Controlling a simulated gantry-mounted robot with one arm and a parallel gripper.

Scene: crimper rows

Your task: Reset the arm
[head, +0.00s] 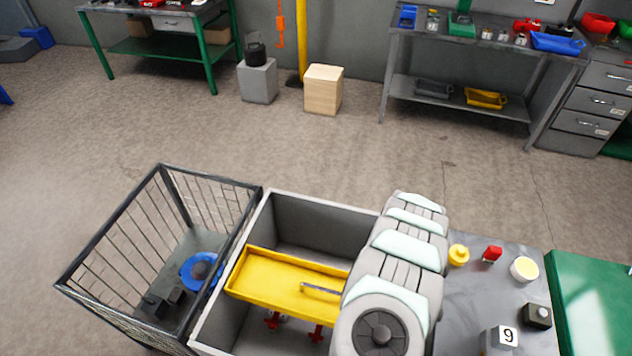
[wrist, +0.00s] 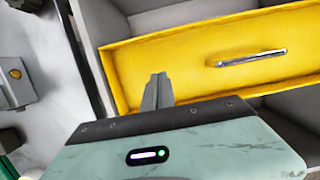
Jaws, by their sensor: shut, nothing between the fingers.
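My gripper (wrist: 157,90) shows in the wrist view, its grey fingers together and empty. It is in front of the yellow tray (wrist: 185,60), and I cannot tell whether it touches it. In the head view my grey arm with pale green covers hides the gripper and the right end of the yellow tray (head: 255,275). A small metal bar, like a handle, is on the tray in both views. The tray lies at a tilt across the grey open bin (head: 312,198).
A wire basket (head: 110,213) holding a blue round item (head: 187,272) stands left of the bin. Open floor lies behind.

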